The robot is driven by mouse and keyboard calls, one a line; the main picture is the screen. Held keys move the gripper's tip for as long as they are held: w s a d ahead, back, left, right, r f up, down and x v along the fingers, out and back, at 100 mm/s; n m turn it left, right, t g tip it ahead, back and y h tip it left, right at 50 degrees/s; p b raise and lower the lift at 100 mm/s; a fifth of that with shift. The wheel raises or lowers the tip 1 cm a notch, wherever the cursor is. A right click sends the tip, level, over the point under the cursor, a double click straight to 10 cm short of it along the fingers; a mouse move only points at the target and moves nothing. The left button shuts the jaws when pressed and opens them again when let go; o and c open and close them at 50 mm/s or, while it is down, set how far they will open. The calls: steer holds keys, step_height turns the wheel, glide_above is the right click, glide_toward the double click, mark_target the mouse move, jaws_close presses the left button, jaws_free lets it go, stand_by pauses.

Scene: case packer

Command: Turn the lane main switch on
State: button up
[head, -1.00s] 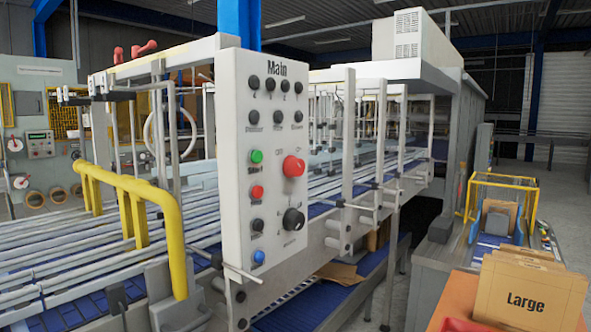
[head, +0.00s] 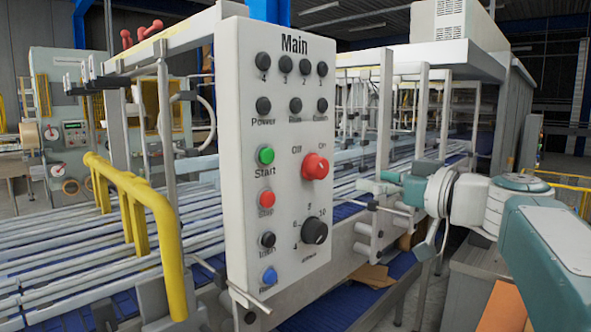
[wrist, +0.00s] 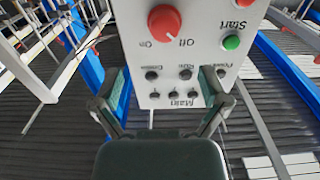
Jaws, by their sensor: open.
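The white "Main" control panel (head: 283,140) stands in the middle of the head view. Its red rotary switch (head: 315,166), with Off and On labels above it, is on the right half. My gripper (head: 400,208) is to the right of the panel in the head view, apart from the switch. In the wrist view its two fingers (wrist: 165,82) are spread and empty, with the panel's upper end between and beyond them.
A green Start button (head: 266,155), a red button (head: 266,199) and a black dial (head: 314,231) sit close around the switch. A yellow rail (head: 130,205) stands left of the panel. Conveyor rods and posts (head: 385,115) run behind it.

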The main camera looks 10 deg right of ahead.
mark_target(324, 171)
steer(key=x, duration=1.1)
steer(key=shift+s+a, duration=0.15)
steer(key=shift+s, duration=0.05)
steer(key=shift+a, duration=0.1)
steer(key=c, duration=0.7)
steer(key=shift+s, duration=0.1)
steer(key=c, duration=0.4)
